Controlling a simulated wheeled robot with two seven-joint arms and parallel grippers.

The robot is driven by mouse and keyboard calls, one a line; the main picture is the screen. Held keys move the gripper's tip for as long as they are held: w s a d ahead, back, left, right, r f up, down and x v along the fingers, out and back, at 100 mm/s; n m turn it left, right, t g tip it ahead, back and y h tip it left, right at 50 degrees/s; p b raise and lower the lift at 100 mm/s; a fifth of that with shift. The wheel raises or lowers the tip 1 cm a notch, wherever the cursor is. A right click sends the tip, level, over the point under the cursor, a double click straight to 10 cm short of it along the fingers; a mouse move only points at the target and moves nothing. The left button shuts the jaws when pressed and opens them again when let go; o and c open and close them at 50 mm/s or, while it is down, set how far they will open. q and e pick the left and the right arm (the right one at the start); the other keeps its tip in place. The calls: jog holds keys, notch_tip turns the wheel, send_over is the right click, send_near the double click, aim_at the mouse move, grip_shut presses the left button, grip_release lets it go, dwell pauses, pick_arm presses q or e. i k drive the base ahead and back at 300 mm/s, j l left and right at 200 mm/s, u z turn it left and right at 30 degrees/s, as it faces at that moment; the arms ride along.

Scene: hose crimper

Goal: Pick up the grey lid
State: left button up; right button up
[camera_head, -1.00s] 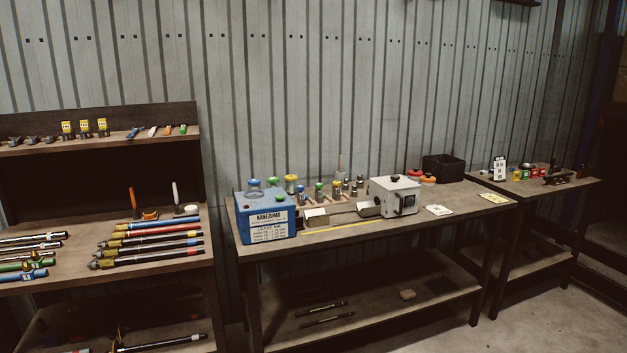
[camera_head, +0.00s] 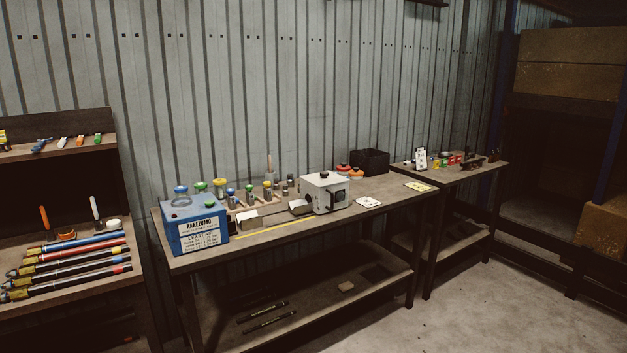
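I cannot clearly pick out a grey lid at this size. Several small jars or canisters with blue, green and yellow tops, such as the yellow-topped one (camera_head: 220,186), stand toward the left of the middle workbench (camera_head: 385,208). Some small grey-topped pieces (camera_head: 268,189) stand in the row to their right. A light grey box (camera_head: 324,193) with a black knob on top stands right of them. A blue box (camera_head: 194,228) with a white label stands at the bench's left end. Neither gripper is in view.
A shelf unit (camera_head: 57,124) with hoses stands at the left. A black bin (camera_head: 370,161) is at the bench's back. A smaller table (camera_head: 490,169) with small items stands to the right. Brown boxes (camera_head: 570,62) sit on a rack far right. The floor (camera_head: 480,300) at front right is clear.

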aim_at(323, 178)
jog(key=i+l, duration=0.5)
jog(key=i, duration=0.25)
jog(key=i+l, duration=0.55)
jog(key=i, duration=0.2)
jog(key=i+l, duration=0.5)
jog(key=i, duration=0.25)
jog(key=i+l+u, duration=0.1)
jog(key=i+l, duration=0.4)
jog(key=i, duration=0.25)
